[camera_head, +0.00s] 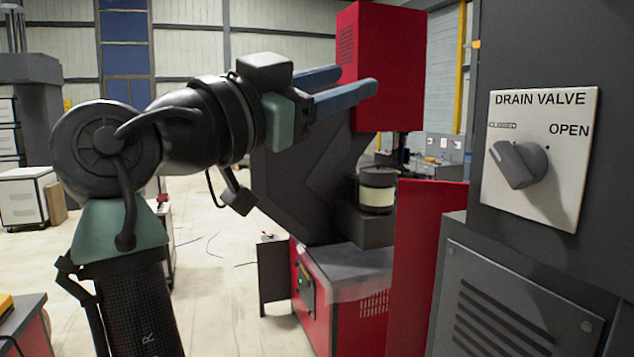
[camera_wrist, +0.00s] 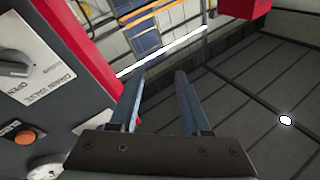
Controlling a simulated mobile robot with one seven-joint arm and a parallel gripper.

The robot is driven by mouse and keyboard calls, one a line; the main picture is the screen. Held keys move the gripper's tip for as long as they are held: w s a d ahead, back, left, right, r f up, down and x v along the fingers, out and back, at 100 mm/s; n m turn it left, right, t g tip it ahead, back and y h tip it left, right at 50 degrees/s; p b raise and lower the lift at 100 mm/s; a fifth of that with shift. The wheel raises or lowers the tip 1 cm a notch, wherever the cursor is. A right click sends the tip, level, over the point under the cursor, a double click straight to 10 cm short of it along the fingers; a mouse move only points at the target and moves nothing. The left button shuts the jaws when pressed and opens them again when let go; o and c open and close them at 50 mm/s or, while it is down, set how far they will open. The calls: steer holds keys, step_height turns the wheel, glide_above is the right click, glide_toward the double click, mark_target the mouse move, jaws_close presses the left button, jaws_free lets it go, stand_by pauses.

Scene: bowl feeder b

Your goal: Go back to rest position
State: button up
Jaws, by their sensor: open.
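My gripper (camera_head: 357,86) is raised in the upper middle of the head view, with its two blue fingers pointing right. The fingers are apart and nothing is between them. In the wrist view the gripper (camera_wrist: 160,80) also shows open and empty. The arm bends up from the lower left of the head view. The gripper is left of the drain valve panel (camera_head: 541,155) and touches nothing that I can see. The panel's grey knob (camera_head: 518,165) is turned at a slant, with its upper left end toward the CLOSED label.
A dark cabinet with a vented door (camera_head: 500,305) stands close on the right. A red and dark machine (camera_head: 385,65) stands behind the gripper. Open floor (camera_head: 215,250) lies in the middle.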

steer(key=s+a+f+n+t+y, duration=0.1)
steer(key=s+a+n+t+y, duration=0.1)
steer(key=s+n+t+y, duration=1)
steer(key=s+n+y, duration=0.1)
steer(key=s+y, duration=0.1)
steer(key=s, duration=0.2)
steer(key=shift+s+f+t+y, duration=0.15)
steer(key=shift+f+t+y, duration=0.15)
steer(key=shift+f+y, duration=0.1)
steer(key=shift+s+a, duration=0.1)
